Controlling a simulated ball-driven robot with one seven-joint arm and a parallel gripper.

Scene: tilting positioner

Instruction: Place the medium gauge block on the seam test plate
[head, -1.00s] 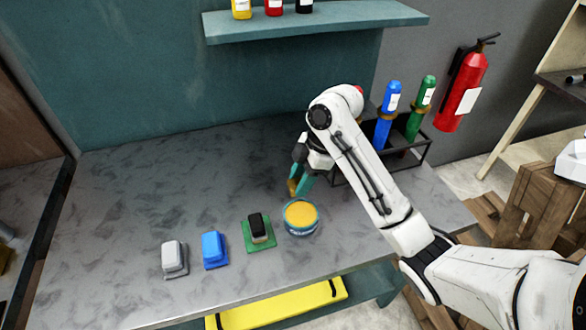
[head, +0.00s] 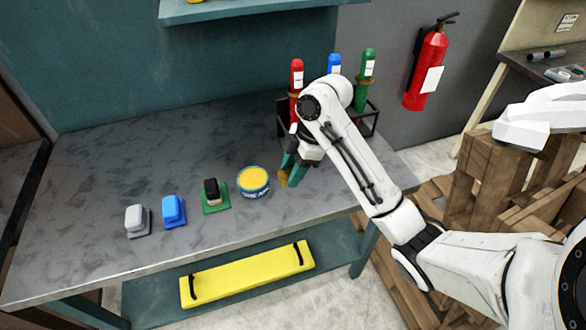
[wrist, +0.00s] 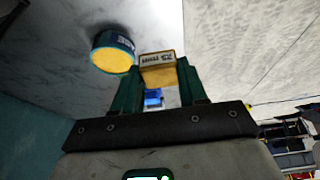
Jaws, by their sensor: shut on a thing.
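My gripper (head: 289,172) is shut on a small yellow-brown gauge block (head: 284,178), held near the right part of the grey table, right of the tin. In the wrist view the block (wrist: 158,68) sits between the green fingertips (wrist: 158,82), with a printed "mm" marking on one face. I cannot confirm from its marking that it is the medium one. I cannot make out a seam test plate or a tilting positioner in either view.
A yellow-topped tin (head: 254,182) stands left of my gripper. A rack behind holds red (head: 296,85), blue and green bottles. Wooden crates (head: 500,190) stand right of the table (head: 110,165).

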